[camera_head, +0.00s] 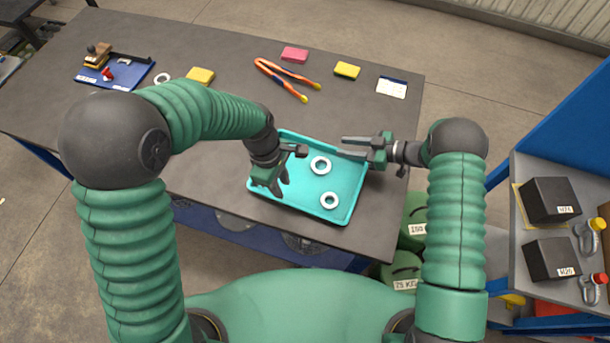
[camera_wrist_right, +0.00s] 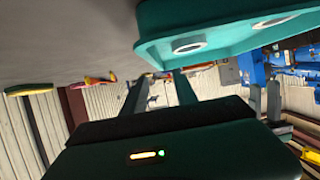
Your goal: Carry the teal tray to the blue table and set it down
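The teal tray (camera_head: 300,205) lies on a dark-topped table (camera_head: 210,150), near its front right corner, with two white rings (camera_head: 320,165) (camera_head: 329,200) inside. My left gripper (camera_head: 277,186) is over the tray's left end with its fingers apart; whether they touch the wall is unclear. My right gripper (camera_head: 343,145) is open at the tray's far right corner, its fingers pointing left by the rim. The right wrist view shows the tray (camera_wrist_right: 220,30) close by, with no wall clearly between the fingers (camera_wrist_right: 160,92). No separate blue table is clearly seen.
Orange pliers (camera_head: 285,80), yellow (camera_head: 347,70) and pink (camera_head: 295,54) blocks and a card (camera_head: 392,87) lie behind the tray. Blue-framed shelving (camera_head: 520,185) with black boxes (camera_head: 550,200) stands right. Green weights (camera_head: 402,277) sit near the table's right corner.

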